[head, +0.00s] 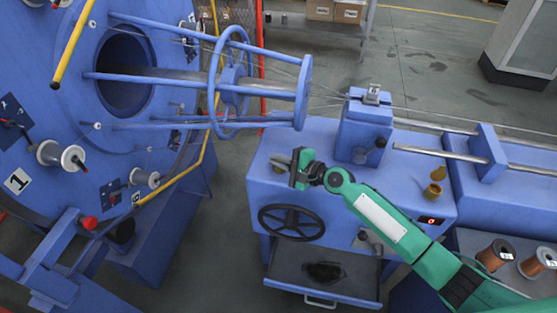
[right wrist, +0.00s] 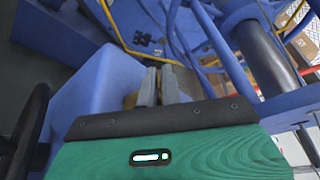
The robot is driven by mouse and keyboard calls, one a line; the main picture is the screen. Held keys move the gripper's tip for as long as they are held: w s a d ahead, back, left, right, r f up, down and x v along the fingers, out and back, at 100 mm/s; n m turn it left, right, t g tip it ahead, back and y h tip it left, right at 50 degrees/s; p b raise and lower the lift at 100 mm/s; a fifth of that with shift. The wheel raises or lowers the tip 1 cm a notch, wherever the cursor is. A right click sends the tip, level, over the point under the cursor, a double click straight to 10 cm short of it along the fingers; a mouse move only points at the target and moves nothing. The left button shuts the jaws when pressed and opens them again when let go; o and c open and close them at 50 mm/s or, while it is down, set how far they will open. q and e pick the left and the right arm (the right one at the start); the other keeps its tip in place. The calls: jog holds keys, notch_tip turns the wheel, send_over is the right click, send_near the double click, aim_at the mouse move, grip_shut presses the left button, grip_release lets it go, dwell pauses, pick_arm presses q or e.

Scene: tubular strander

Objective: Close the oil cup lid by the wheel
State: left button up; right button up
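My right gripper (head: 282,163) is over the left part of the blue machine top, behind the black handwheel (head: 291,222). Its two grey fingers show close together in the right wrist view (right wrist: 160,80), with nothing clear between them. A small brass-coloured part, likely the oil cup by the wheel (right wrist: 130,100), peeks out beside and under the fingers. It is mostly hidden, so I cannot tell its lid's position or whether I touch it. A second brass oil cup (head: 432,190) stands farther right, its lid (head: 438,173) raised. My left gripper is not in view.
A blue post block (head: 363,130) stands right of my gripper. The blue tube frame (head: 230,85) of the strander reaches in above and behind it. An open drawer (head: 322,272) is below the wheel. Copper spools (head: 497,254) stand at the lower right.

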jog(key=o, duration=0.4)
jog(key=shift+c, duration=0.2)
jog(key=shift+d, duration=0.1)
